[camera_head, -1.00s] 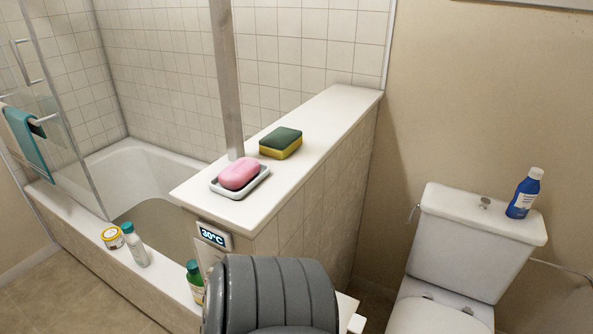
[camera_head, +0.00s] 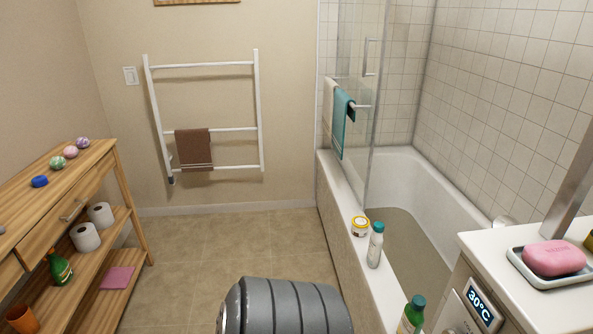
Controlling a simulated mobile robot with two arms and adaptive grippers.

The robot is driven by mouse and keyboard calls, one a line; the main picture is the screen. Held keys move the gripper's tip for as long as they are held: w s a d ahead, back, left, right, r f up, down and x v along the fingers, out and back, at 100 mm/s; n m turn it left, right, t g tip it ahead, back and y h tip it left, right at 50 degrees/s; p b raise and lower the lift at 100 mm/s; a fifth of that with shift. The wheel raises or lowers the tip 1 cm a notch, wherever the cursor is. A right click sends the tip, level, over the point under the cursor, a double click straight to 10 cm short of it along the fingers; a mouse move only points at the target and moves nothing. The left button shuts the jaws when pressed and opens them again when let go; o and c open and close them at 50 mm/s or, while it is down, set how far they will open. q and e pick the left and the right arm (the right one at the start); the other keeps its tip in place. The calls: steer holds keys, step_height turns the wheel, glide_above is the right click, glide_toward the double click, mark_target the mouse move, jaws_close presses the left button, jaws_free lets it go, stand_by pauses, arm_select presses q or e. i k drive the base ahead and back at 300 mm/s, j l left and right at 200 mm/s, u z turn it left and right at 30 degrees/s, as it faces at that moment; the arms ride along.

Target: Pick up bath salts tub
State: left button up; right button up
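A small white tub with a yellow band (camera_head: 360,226), likely the bath salts tub, stands on the white bathtub ledge near its middle. Its label is too small to read. A white bottle with a teal cap (camera_head: 375,246) stands just in front of it, close by. A dark grey ribbed part of my own body fills the bottom centre, well in front of the tub. Neither of my grippers shows in this view.
A green bottle (camera_head: 411,315) stands nearer on the ledge (camera_head: 345,200). A glass screen with a teal towel (camera_head: 341,122) rises behind the tub. Pink soap (camera_head: 554,257) sits on the right counter. A wooden shelf unit (camera_head: 84,166) stands left. The tiled floor (camera_head: 235,240) between is clear.

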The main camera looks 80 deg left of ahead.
mark_target(361, 224)
steer(key=j+u, duration=0.15)
steer(key=u, duration=0.3)
steer(key=j+u, duration=0.2)
steer(key=u, duration=0.3)
steer(key=j+u, duration=0.15)
steer(key=u, duration=0.3)
steer(key=i+j+u, duration=0.1)
steer(key=u, duration=0.4)
steer(key=i+j, duration=0.25)
